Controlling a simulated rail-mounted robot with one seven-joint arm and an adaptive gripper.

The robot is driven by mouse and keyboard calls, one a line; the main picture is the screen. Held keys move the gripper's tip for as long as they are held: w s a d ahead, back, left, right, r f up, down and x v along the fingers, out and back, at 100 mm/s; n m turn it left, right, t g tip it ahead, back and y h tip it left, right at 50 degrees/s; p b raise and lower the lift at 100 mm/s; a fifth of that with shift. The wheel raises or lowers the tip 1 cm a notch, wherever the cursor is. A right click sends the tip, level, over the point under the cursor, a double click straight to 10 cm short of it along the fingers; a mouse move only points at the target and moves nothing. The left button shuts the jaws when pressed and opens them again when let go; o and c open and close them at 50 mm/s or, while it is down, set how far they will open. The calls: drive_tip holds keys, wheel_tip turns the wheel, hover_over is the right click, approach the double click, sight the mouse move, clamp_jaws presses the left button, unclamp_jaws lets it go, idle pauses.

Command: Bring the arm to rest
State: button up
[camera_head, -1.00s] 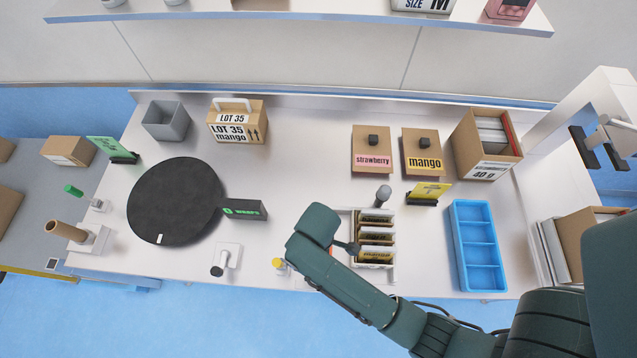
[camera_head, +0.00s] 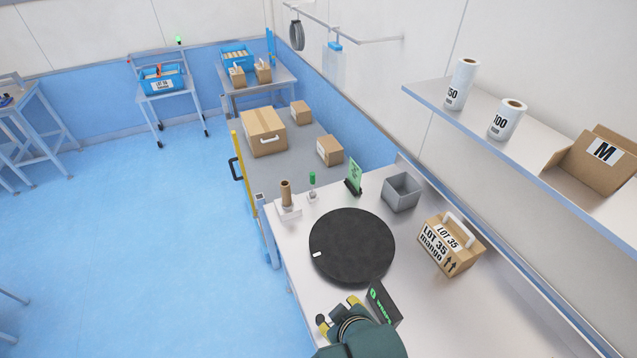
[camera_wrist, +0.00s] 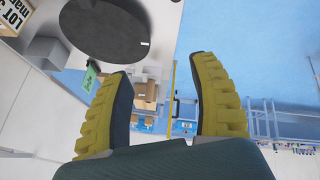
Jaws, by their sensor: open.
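My gripper (camera_head: 338,311) shows at the bottom of the head view, above the near end of the workbench, just in front of the black round turntable (camera_head: 350,246). Its yellow padded fingers stand apart with nothing between them. In the wrist view my gripper (camera_wrist: 166,100) is also open and empty, with the two fingers wide apart. The turntable shows at the top of the wrist view (camera_wrist: 105,28). A small black display (camera_head: 385,303) with green letters stands to the right of the gripper and partly behind the wrist.
A carton marked LOT 35 mango (camera_head: 448,246) and a grey bin (camera_head: 402,192) stand at the bench's back. A green sign (camera_head: 355,175) and a brown cylinder on a stand (camera_head: 287,198) are beyond the turntable. A shelf (camera_head: 540,140) overhangs at right. Blue floor (camera_head: 150,240) lies open at left.

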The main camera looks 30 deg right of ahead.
drive_tip(key=w+a+r+t+p, duration=0.1)
drive_tip(key=w+a+r+t, duration=0.25)
drive_tip(key=r, duration=0.75)
drive_tip(key=w+a+r+t+y, duration=0.15)
drive_tip(key=a+r+t, duration=0.25)
drive_tip(key=r, duration=0.7)
drive_tip(key=w+a+r+t+p, duration=0.1)
drive_tip(key=w+a+r+t, duration=0.25)
drive_tip(key=r, duration=0.75)
drive_tip(key=s+r+m+t, duration=0.3)
drive_tip(key=s+r+t, duration=0.25)
drive_tip(key=r, duration=0.45)
wheel_tip(320, 180, down, 57)
drive_tip(key=b, duration=5.8)
drive_tip(key=shift+d, duration=0.15)
drive_tip(key=shift+s, duration=0.1)
